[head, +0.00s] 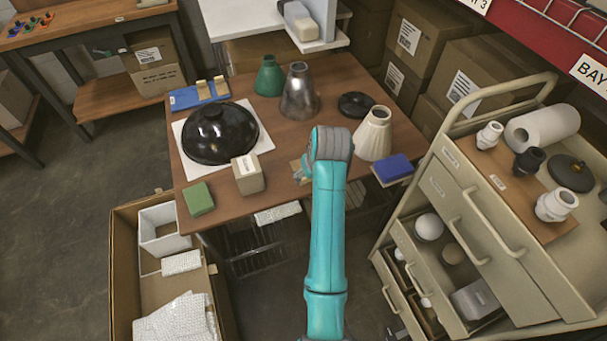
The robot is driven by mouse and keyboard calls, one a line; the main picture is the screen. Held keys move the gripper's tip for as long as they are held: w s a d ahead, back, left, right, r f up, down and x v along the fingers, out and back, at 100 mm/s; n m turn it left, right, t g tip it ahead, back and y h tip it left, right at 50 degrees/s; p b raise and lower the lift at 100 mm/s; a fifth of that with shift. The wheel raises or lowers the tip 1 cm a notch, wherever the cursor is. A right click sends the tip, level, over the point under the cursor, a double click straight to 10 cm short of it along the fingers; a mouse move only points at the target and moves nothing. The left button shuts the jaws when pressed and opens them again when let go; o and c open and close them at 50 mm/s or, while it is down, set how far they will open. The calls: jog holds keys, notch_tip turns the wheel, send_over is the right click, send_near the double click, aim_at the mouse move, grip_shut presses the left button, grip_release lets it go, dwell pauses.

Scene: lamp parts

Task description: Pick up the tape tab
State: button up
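A blue flat piece (187,98) lies at the back left of the wooden table, with two small tan upright pieces (209,88) at its right end. They may be tape tabs, but they are too small to tell. My gripper (303,168) is low over the middle of the table, mostly hidden behind my arm's wrist. A small tan patch (296,171) shows beside it; I cannot tell what it is or whether the gripper touches it. The fingers are not clear enough to show whether they are open or shut.
The table (225,210) also holds a black dome shade (220,133), a small carton (248,174), a green block (198,198), a metal shade (299,93), a green shade (269,77), a cream shade (374,135) and a black disc (356,104). A drawer cart (470,215) stands right.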

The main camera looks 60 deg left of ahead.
jog(key=shift+x, duration=3.55)
jog(key=shift+d, duration=0.1)
jog(key=c, duration=0.9)
